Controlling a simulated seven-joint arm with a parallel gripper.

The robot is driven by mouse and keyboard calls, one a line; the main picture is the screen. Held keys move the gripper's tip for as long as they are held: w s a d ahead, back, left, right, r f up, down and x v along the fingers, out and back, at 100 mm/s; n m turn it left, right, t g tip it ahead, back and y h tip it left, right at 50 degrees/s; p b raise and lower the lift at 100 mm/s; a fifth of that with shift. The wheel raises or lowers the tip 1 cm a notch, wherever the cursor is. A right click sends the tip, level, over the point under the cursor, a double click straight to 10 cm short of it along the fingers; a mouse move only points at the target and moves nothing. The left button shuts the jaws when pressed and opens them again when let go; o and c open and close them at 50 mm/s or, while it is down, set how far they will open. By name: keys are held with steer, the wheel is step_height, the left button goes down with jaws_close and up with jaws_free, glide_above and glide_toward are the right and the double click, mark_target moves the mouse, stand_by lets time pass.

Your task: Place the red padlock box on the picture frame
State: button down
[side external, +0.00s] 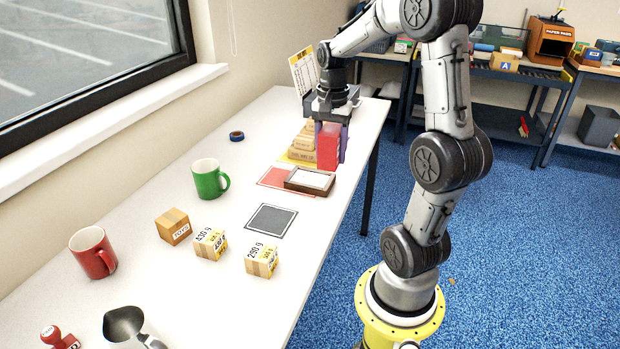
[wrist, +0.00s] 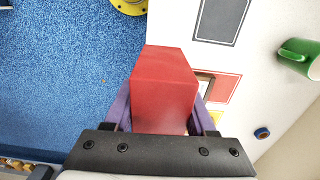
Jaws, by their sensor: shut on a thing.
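The red padlock box (side external: 327,147) is a plain red block held upright between the purple fingers of my gripper (side external: 331,143). In the wrist view the red box (wrist: 164,88) fills the middle, with a purple finger of my gripper (wrist: 163,112) on each side. The picture frame (side external: 309,180) is dark-edged with a white middle and lies flat on the table, partly over a red square. The box is above the table behind the frame in the side view. In the wrist view the frame (wrist: 204,84) is mostly hidden behind the box.
A stack of wooden blocks (side external: 302,143) stands on a yellow square just left of my gripper. A green mug (side external: 208,179), blue tape roll (side external: 237,136), several cartons (side external: 210,243) and a red mug (side external: 92,252) stand along the table. A dark grey square (side external: 271,220) is bare.

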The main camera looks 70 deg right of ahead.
steer(key=shift+s+d, duration=0.1)
steer(key=shift+d, duration=0.25)
steer(key=w+d+f, duration=0.4)
steer(key=w+d, duration=0.2)
glide_above(310, 177)
steer(key=a, duration=0.1)
steer(key=f, duration=0.4)
steer(key=shift+s+f, duration=0.35)
steer(key=shift+s, duration=0.05)
steer(key=shift+w+d+f, duration=0.35)
steer(key=shift+d+f, duration=0.05)
steer(key=shift+f, duration=1.75)
steer(key=shift+f, duration=0.1)
steer(key=shift+c, duration=1.1)
jaws_free()
steer(key=shift+f, duration=0.1)
